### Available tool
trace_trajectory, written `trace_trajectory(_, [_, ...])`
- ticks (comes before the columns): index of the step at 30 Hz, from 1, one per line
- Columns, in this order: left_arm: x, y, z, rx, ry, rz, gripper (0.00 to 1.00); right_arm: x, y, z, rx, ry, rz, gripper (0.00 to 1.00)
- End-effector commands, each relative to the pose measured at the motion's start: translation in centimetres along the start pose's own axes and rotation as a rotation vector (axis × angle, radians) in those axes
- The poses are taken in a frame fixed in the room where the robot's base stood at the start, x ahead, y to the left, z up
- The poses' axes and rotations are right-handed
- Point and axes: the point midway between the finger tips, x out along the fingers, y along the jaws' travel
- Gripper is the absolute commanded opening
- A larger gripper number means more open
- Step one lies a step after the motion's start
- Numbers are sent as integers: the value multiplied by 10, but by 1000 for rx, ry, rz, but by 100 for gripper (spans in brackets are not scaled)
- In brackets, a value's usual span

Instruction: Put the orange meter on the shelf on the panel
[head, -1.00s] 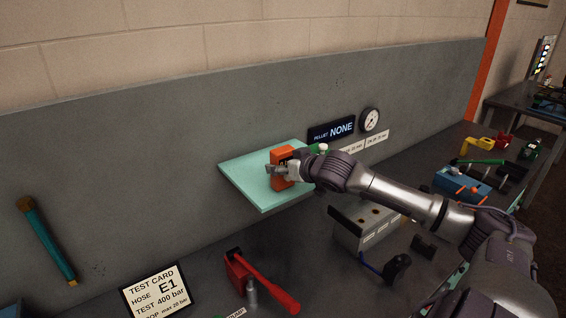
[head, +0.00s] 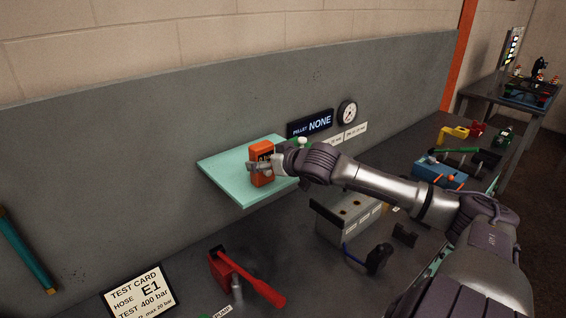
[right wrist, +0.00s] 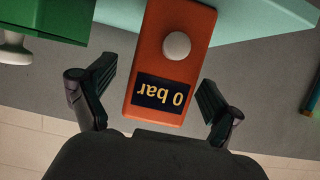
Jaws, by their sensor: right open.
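The orange meter (head: 262,164) stands on the light teal shelf (head: 224,168) that juts from the grey panel (head: 150,140). In the right wrist view the meter (right wrist: 165,50) shows a round white knob and a dark display reading "0 bar", upside down. My right gripper (head: 268,166) is at the meter. In the right wrist view its two fingers (right wrist: 155,105) are spread, one on each side of the meter, with gaps between. The shelf (right wrist: 250,18) also shows behind the meter there. My left gripper is not in view.
A green thing with a white knob (right wrist: 45,18) is close beside the meter. A dark display reading "NONE" (head: 310,124) and a round gauge (head: 347,113) are on the panel. Below are a red-handled pump (head: 245,280), a test card (head: 140,295) and a grey block (head: 345,220).

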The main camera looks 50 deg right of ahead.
Motion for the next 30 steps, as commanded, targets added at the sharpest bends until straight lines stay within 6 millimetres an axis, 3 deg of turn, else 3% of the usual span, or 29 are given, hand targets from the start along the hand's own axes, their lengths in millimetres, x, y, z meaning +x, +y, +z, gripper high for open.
trace_trajectory(11, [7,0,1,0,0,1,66,-42,-4,2,-1,-4,-6,91])
trace_trajectory(21, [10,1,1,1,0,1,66,-93,-3,0,-1,1,-5,91])
trace_trajectory(30, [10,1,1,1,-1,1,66,-106,-2,-1,-4,0,-5,91])
